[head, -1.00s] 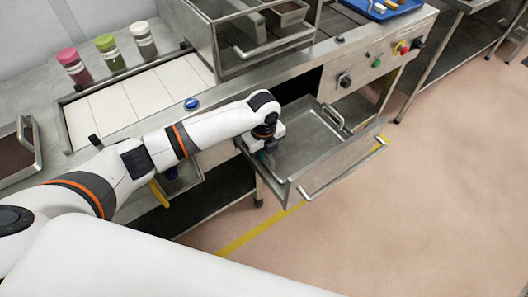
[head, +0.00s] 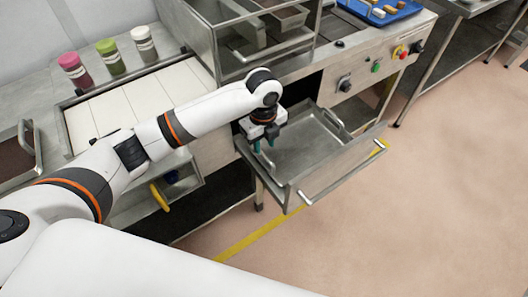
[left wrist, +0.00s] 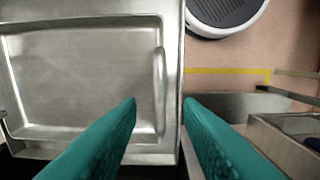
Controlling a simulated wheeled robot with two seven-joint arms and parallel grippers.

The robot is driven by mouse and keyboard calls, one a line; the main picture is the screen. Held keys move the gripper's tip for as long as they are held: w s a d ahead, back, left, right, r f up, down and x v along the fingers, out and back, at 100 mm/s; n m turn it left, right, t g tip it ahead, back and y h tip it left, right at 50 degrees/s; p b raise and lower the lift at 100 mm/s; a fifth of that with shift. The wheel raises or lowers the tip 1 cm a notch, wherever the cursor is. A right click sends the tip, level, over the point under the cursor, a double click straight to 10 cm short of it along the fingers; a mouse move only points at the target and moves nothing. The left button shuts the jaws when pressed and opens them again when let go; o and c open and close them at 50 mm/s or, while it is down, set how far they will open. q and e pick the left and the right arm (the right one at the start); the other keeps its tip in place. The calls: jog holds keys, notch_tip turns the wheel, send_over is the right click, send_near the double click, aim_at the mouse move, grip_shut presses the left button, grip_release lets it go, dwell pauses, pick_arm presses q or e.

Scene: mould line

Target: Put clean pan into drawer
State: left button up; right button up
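The clean pan (head: 300,143) is a bare grey metal tray with a raised handle at each end. It lies flat inside the pulled-out steel drawer (head: 335,174) in the head view. In the left wrist view the pan (left wrist: 80,75) fills the left half, and its near handle stands just beyond my fingertips. My left gripper (head: 264,147) is above the drawer's left end. My right gripper is not in view.
A steel-framed machine (head: 250,45) stands above the drawer on the line. Three capped jars (head: 109,56) stand at the back left. A blue tray (head: 385,12) with several small pieces is at the top right. The floor (head: 430,200) in front is clear.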

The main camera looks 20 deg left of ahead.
pick_arm(q)
jog(key=shift+r, duration=2.4)
